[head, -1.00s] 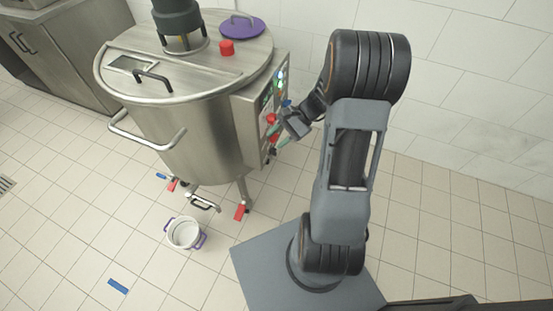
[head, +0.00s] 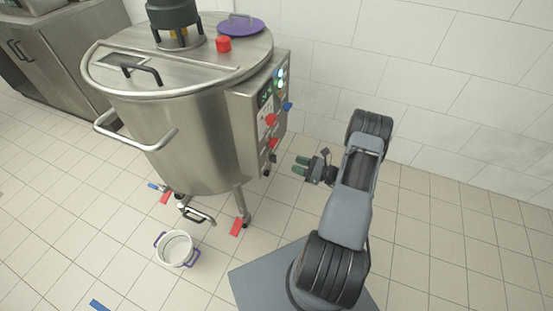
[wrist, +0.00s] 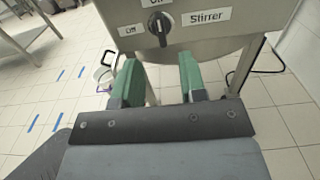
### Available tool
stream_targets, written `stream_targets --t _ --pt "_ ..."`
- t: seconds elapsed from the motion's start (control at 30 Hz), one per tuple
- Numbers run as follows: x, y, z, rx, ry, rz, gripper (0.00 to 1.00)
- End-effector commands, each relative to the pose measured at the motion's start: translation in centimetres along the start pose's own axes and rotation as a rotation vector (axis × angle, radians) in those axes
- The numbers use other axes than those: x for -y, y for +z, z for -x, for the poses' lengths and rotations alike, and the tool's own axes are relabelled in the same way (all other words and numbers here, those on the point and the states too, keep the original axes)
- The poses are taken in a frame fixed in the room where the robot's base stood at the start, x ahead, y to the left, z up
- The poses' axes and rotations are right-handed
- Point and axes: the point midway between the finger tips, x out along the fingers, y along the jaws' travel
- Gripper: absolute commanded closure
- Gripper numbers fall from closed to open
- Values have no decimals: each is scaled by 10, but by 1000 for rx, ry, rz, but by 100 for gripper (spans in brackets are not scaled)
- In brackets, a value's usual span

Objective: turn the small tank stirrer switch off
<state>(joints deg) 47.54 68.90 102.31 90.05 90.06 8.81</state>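The stirrer switch (wrist: 159,22) is a black rotary knob on the steel panel, at the top of the wrist view. Its bar stands nearly upright.
Red knobs (head: 271,119) and small coloured buttons (head: 280,80) are on the same panel. A white pot (head: 176,248) with purple handles stands on the floor near the tank's legs. A tiled wall (head: 430,90) is behind. The floor right of my arm is clear.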

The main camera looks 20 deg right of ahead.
Motion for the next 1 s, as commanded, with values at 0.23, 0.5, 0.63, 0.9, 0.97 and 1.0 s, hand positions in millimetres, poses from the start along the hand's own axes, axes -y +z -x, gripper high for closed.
stream_targets --t 0.23,0.5,0.63,0.9,0.97,1.0 --pt "-1 0 -49 0 6 0 62" --pt "-1 0 -84 -1 4 2 62" --pt "-1 0 -92 -1 3 1 62" --pt "-1 0 -96 -1 2 0 62" --pt "-1 0 -96 -1 2 0 62" --pt "-1 0 -96 -1 2 0 62"
